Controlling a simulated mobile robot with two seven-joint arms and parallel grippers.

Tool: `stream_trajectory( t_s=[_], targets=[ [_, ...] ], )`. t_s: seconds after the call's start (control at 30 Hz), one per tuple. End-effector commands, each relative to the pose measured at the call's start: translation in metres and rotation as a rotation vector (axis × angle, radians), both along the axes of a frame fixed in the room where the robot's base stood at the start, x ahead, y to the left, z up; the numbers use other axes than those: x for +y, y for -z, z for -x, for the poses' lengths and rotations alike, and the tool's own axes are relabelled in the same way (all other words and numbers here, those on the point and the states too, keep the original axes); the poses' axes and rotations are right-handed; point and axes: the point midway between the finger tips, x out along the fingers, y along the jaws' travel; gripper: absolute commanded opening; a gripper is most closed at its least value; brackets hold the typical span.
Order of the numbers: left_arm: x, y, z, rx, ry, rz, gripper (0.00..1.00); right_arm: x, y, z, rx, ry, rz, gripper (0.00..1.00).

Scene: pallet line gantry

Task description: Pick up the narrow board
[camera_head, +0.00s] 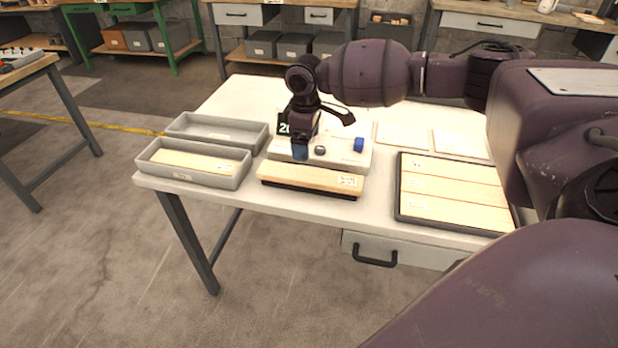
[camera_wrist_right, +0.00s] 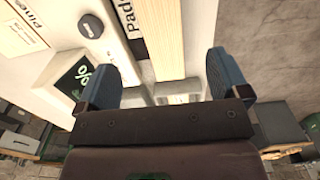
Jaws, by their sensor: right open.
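A narrow light-wood board (camera_head: 310,177) with a label at its right end lies on a dark support in front of the white meter (camera_head: 344,157). It also shows in the right wrist view (camera_wrist_right: 164,38), with dark lettering, between my finger lines. My right gripper (camera_head: 300,152) points down over the meter, near the left part of the board, and hides some of the meter. In the right wrist view my right gripper (camera_wrist_right: 165,82) has its two blue fingers wide apart with nothing held. My left gripper is not in view.
A grey bin (camera_head: 165,178) at the table's left holds a board; an empty grey bin (camera_head: 215,138) stands behind it. A dark-rimmed tray (camera_head: 399,212) on the right holds three boards. Pale panels (camera_head: 403,135) lie behind it. The table's front edge is close to the board.

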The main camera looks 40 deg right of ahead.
Motion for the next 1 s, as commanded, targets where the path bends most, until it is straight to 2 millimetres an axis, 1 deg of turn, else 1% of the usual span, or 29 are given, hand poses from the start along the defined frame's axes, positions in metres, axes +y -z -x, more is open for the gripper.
stream_trajectory(
  t_s=[0.03, 0.3, 0.53, 0.7, 0.8, 0.9, 1.0],
  targets=[
    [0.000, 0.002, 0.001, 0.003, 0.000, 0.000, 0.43, 0.000, 0.007, 0.000, 0.003, -0.001, 0.000, 0.94],
    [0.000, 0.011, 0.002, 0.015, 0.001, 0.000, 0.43, 0.000, 0.046, 0.001, 0.002, -0.001, -0.001, 0.94],
    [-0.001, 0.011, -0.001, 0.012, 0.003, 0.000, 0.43, -0.002, 0.063, 0.003, 0.000, -0.001, 0.000, 0.94],
    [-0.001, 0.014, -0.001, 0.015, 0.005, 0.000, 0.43, -0.007, 0.087, 0.009, 0.001, -0.001, 0.001, 0.94],
    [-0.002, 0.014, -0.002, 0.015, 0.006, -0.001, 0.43, -0.006, 0.098, 0.008, 0.000, -0.001, -0.001, 0.94],
    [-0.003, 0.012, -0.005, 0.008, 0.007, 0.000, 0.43, -0.006, 0.104, 0.008, -0.001, -0.001, -0.001, 0.94],
    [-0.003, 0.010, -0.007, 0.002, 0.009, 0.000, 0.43, -0.006, 0.105, 0.008, -0.002, -0.001, -0.001, 0.94]
  ],
)
